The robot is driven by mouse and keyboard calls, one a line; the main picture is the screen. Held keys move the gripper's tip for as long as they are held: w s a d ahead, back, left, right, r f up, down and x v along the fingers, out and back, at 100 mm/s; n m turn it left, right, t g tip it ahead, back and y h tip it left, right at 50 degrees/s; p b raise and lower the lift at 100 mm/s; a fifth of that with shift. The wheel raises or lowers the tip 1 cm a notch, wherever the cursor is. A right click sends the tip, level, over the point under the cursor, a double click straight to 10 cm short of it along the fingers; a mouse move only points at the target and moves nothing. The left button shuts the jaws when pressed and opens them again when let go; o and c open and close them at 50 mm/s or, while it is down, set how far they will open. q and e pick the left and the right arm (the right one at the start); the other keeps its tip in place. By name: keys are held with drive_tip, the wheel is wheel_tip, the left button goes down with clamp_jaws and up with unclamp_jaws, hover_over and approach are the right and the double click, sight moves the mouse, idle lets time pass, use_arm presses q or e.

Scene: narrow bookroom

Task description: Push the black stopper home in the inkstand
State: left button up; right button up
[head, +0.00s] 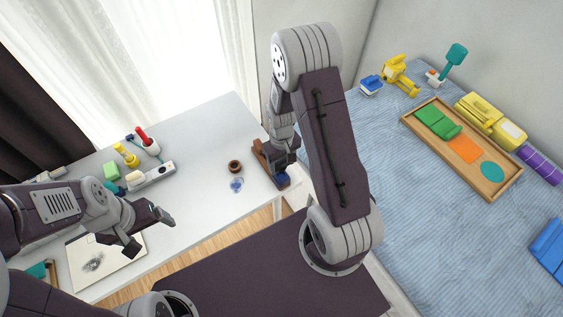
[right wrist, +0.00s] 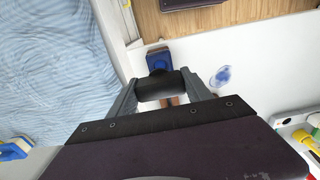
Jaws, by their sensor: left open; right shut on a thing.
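The brown wooden inkstand (head: 259,153) stands at the right end of the white table, with a dark blue part (head: 284,181) at its near end. That blue part also shows in the right wrist view (right wrist: 157,55). My right gripper (head: 282,166) is over the inkstand and largely covers it in the head view. In the right wrist view it is shut on the black stopper (right wrist: 162,86), which spans both fingers. Whether the stopper touches the inkstand is hidden. My left gripper (head: 148,229) is open and empty over the table's left part.
A small brown ring-shaped pot (head: 235,166) and a clear blue item (head: 236,186) lie left of the inkstand. A white power strip (head: 150,176), a green block (head: 111,170) and a red-topped bottle (head: 147,142) stand farther left. A bed with a wooden tray (head: 449,165) is at right.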

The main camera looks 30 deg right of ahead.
drive_tip(key=shift+f+b, duration=1.85)
drive_tip(key=shift+f, duration=0.75)
drive_tip(key=shift+f, duration=0.1)
drive_tip(key=o, duration=1.8)
wheel_tip(320, 180, up, 10)
drive_tip(key=p, duration=0.9)
